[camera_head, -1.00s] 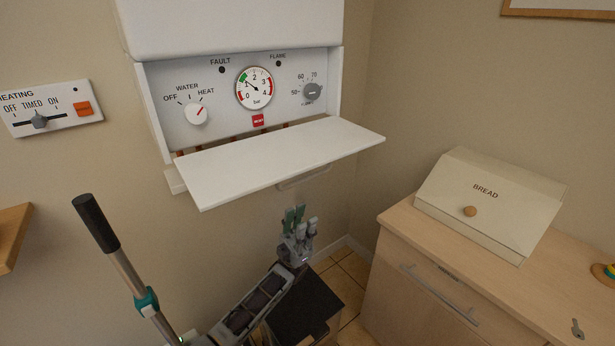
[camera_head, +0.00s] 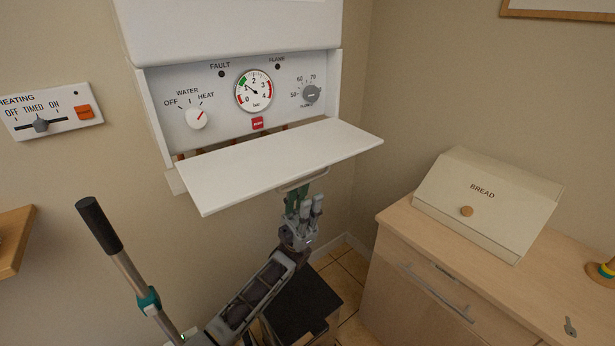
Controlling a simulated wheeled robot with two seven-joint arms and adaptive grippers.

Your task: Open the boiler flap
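The white boiler flap (camera_head: 270,165) is folded down and juts out below the boiler's control panel (camera_head: 228,100), which is exposed. A thin handle (camera_head: 303,180) shows under the flap's front edge, towards the right. My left gripper (camera_head: 302,196) is just below the flap near this handle, fingers pointing up. Its fingertips overlap the handle area in the picture; I cannot tell whether they touch it or how far apart they are. My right gripper does not show.
A heating switch plate (camera_head: 52,110) is on the wall at left. A cream bread box (camera_head: 488,205) stands on a wooden cabinet (camera_head: 405,225) at right, with a small key (camera_head: 570,327) near its front. A pole with a black grip (camera_head: 100,225) rises at lower left.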

